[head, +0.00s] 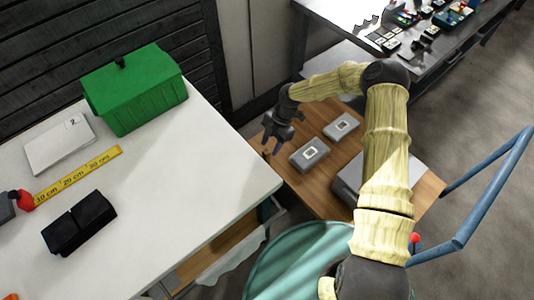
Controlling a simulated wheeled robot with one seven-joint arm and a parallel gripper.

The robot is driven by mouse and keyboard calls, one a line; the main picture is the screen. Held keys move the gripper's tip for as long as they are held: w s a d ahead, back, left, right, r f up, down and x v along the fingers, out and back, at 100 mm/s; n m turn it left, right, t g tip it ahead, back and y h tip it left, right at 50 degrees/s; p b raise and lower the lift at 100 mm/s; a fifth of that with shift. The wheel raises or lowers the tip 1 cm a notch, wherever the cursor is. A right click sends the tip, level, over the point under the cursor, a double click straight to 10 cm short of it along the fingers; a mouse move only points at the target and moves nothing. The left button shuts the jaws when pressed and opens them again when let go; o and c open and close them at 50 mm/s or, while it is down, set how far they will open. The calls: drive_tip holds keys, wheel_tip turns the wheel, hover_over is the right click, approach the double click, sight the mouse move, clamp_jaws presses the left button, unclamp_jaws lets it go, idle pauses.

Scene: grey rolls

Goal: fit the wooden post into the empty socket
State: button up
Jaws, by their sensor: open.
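My gripper (271,145) is open and points down over the left end of the wooden table (285,180). A small tan-brown piece (266,153), which looks like the wooden post, shows just below the fingertips; I cannot tell whether it touches them. Two grey blocks lie to the right of the gripper, a nearer one (309,155) and a farther one (341,127). Each has a pale square with a dark centre on top. These look like the sockets, but they are too small to tell which is empty.
A larger grey box (347,185) is partly hidden behind my arm. The white table (200,190) at the left carries a green house-shaped box (135,90), a yellow ruler (80,174) and a black case (79,222). A blue rail (485,200) stands at the right.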

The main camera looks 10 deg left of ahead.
drive_tip(key=shift+v, duration=2.35)
drive_tip(key=s+d+r+m+t+h, duration=0.1)
drive_tip(key=s+d+r+m+t, duration=0.2)
drive_tip(key=s+d+r+m, duration=0.6)
drive_tip(key=s+d+r+m+t+h, duration=0.2)
drive_tip(key=s+d+r+m, duration=0.7)
drive_tip(key=m, duration=0.9)
wheel_tip(320, 180, up, 4)
drive_tip(key=d+t, duration=0.1)
drive_tip(key=d, duration=0.2)
drive_tip(key=shift+s+m, duration=0.2)
drive_tip(key=shift+m, duration=0.1)
drive_tip(key=shift+r, duration=0.1)
